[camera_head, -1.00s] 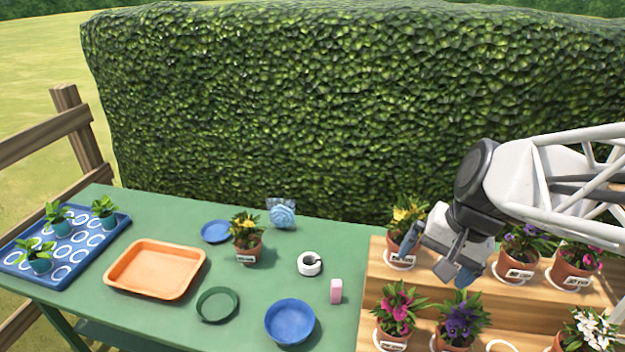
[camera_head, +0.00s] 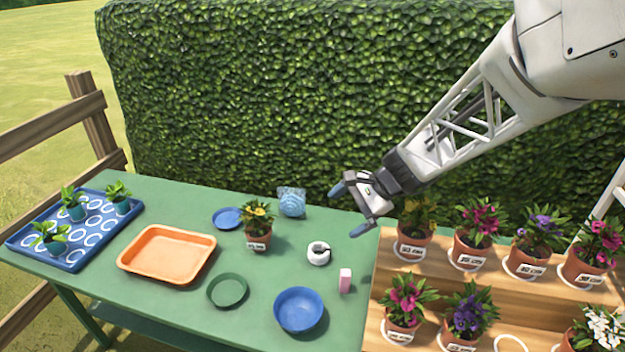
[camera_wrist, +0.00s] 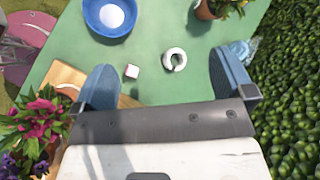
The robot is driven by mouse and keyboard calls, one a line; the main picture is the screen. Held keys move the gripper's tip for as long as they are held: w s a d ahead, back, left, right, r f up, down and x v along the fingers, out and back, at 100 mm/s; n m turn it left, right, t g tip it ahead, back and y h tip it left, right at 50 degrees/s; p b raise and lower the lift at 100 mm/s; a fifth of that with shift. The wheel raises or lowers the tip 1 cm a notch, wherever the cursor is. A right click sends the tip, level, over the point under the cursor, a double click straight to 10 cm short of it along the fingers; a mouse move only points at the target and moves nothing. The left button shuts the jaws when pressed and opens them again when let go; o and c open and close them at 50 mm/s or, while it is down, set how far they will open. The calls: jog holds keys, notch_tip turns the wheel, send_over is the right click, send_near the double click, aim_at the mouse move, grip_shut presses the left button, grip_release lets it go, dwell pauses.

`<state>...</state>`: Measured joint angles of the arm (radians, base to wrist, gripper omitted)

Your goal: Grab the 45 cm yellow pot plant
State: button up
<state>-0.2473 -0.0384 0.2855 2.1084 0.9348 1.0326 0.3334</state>
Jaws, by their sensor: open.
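Two potted plants with yellow flowers show in the head view. One yellow plant (camera_head: 257,228) stands upright on the green table, in a terracotta pot with a white label. The other yellow plant (camera_head: 415,240) stands on the upper tier of the wooden shelf, in a similar pot. The label writing is too small to read surely. My gripper (camera_head: 351,211) is open and empty, above the table's back right, between the two plants. In the wrist view my gripper (camera_wrist: 163,80) has spread fingers, and the table plant's pot (camera_wrist: 210,9) is partly cut off at the top.
On the table are a white ring (camera_head: 318,253), pink block (camera_head: 345,280), blue bowl (camera_head: 299,310), green saucer (camera_head: 228,291), blue saucer (camera_head: 228,218), blue wrapped item (camera_head: 292,202), orange tray (camera_head: 167,255) and blue seedling tray (camera_head: 75,235). The wooden shelf (camera_head: 385,290) holds several other flowerpots. A hedge stands behind.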

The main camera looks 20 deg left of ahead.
jog(key=w+a+f+m+y, duration=0.1)
jog(key=w+a+f+m, duration=0.15)
jog(key=a+f, duration=0.2)
jog(key=w+a+f+m+y, duration=0.1)
jog(key=w+a+f, duration=0.3)
jog(key=a, duration=0.2)
jog(key=m+y, duration=0.3)
jog(key=m, duration=0.2)
send_near(261, 234)
jog(key=a+r, duration=0.1)
jog(key=a, duration=0.1)
jog(key=shift+s+r, duration=0.15)
jog(key=shift+s, duration=0.05)
jog(key=shift+x, duration=1.3)
jog(key=shift+x, duration=2.6)
jog(key=shift+c, duration=0.2)
